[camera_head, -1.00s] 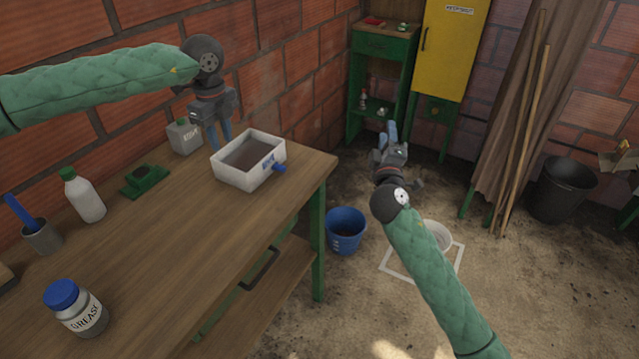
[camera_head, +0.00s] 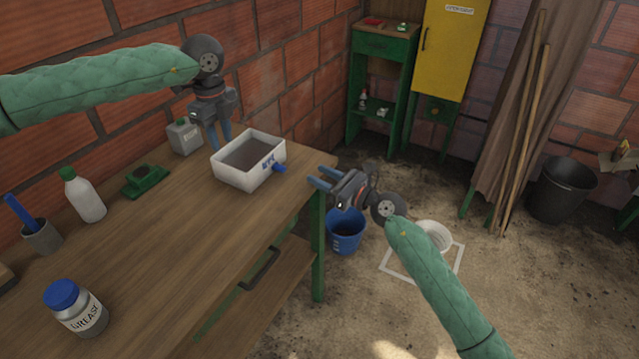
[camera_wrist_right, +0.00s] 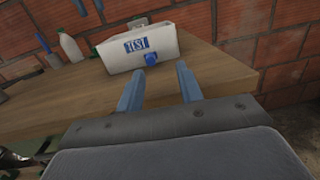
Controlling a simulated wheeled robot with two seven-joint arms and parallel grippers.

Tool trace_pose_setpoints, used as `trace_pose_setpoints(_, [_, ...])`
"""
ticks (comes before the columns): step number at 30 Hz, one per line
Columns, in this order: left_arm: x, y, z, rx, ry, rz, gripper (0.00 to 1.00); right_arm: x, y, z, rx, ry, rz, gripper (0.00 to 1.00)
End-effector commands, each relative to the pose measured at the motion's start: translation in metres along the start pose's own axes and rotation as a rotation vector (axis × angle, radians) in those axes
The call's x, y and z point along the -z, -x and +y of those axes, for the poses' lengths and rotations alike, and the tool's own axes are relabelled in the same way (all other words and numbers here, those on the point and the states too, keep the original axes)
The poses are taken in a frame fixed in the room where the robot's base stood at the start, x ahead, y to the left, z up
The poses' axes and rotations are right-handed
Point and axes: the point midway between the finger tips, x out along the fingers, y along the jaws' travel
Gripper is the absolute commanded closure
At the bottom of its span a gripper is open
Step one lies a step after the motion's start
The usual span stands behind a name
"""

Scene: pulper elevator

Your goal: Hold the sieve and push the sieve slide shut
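The sieve is a white open-topped box (camera_head: 232,176) with a blue label and dark contents, standing on the workbench near its right end. It also shows in the right wrist view (camera_wrist_right: 168,47). A blue knob (camera_head: 279,168), apparently the slide's end, sticks out of its right-hand face; it also shows in the right wrist view (camera_wrist_right: 151,59). I cannot tell how far the slide is out. My left gripper (camera_head: 219,145) points down at the box's far left edge, its fingers apart; contact is unclear. My right gripper (camera_head: 319,178) is open and empty, right of the knob and apart from it.
On the workbench (camera_head: 200,245) are a grey can (camera_head: 184,137), a green object (camera_head: 145,181), a white bottle (camera_head: 84,197), a cup (camera_head: 42,238) and a grease jar (camera_head: 78,311). A brick wall runs behind. A blue bucket (camera_head: 345,238) stands on the floor below my right gripper.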

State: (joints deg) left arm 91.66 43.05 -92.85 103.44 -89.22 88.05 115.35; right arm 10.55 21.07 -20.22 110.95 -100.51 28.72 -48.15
Motion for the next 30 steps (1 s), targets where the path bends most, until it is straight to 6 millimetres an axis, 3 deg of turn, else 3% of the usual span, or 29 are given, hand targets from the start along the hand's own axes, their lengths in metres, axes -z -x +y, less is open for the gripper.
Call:
trace_pose_setpoints(5, [0.0,0.0,0.0,0.0,0.0,0.0,0.71,0.013,0.001,0.014,-0.079,0.099,0.068,0.64])
trace_pose_setpoints(11, [0.0,-0.006,0.0,-0.001,0.0,0.0,0.71,0.014,0.001,0.015,-0.082,0.139,0.066,0.64])
trace_pose_setpoints(24, [0.0,-0.061,0.0,0.0,0.0,0.0,0.71,0.013,0.001,0.014,-0.08,0.137,0.064,0.64])
trace_pose_setpoints(30, [0.0,-0.075,0.0,-0.001,0.0,0.001,0.71,0.013,0.001,0.014,-0.08,0.137,0.064,0.64])
